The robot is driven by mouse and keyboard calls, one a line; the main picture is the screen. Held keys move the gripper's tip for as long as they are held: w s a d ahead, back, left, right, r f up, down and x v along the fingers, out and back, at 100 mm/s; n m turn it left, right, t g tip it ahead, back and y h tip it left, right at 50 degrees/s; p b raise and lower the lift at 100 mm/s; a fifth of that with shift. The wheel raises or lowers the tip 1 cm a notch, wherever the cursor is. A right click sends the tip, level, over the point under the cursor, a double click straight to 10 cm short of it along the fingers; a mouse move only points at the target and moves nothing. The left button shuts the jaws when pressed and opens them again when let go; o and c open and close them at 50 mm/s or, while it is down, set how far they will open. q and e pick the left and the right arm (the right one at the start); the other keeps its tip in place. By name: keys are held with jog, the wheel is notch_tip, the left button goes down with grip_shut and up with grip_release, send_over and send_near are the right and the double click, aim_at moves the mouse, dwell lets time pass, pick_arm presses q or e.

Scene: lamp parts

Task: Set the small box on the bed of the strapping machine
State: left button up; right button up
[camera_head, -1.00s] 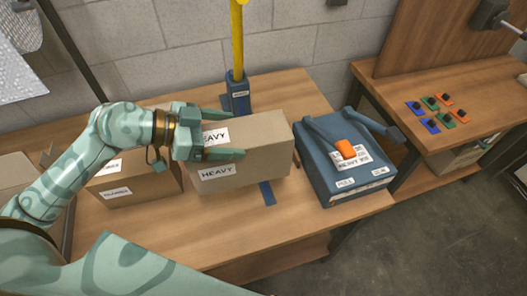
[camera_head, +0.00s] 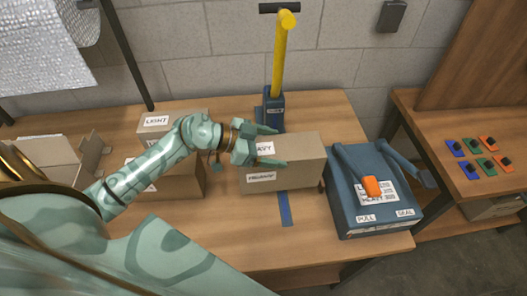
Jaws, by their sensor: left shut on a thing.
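My left gripper (camera_head: 279,147) is shut on a brown carton (camera_head: 305,160) at its left end, with one finger along the back and the other over its top front. The carton has a label on top partly hidden by the gripper and another on the front. It is level, over a narrow blue strip (camera_head: 285,210) on the bench; I cannot tell whether it touches the bench. The blue machine (camera_head: 345,200) with an orange button, grey-blue levers and PULL and SEAL labels stands right of it. My right gripper is not in view.
A blue post with a yellow handle (camera_head: 279,60) stands behind the carton. Cartons stand at the left, one labelled LIGHT (camera_head: 180,117), and an open carton (camera_head: 48,152). A side bench with coloured tags (camera_head: 480,160) is at the right. The bench front (camera_head: 250,235) is clear.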

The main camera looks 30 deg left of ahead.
pick_arm(q)
jog(key=shift+w+f+b, duration=0.35)
jog(key=shift+w+f, duration=0.55)
jog(key=shift+w, duration=0.1)
jog(key=shift+w+a+f+b, duration=0.1)
jog(key=shift+w+f+b, duration=0.25)
jog(key=shift+f, duration=0.1)
notch_tip(320, 180, down, 3)
jog(key=shift+f+b, duration=0.1)
jog(key=shift+b, duration=0.55)
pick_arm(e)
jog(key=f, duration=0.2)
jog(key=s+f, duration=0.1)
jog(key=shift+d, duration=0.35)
pick_arm(q)
jog(key=o, duration=2)
jog(key=shift+s, duration=0.1)
jog(key=shift+c, duration=0.2)
jog(key=p+v, duration=0.2)
jog(key=v, duration=1)
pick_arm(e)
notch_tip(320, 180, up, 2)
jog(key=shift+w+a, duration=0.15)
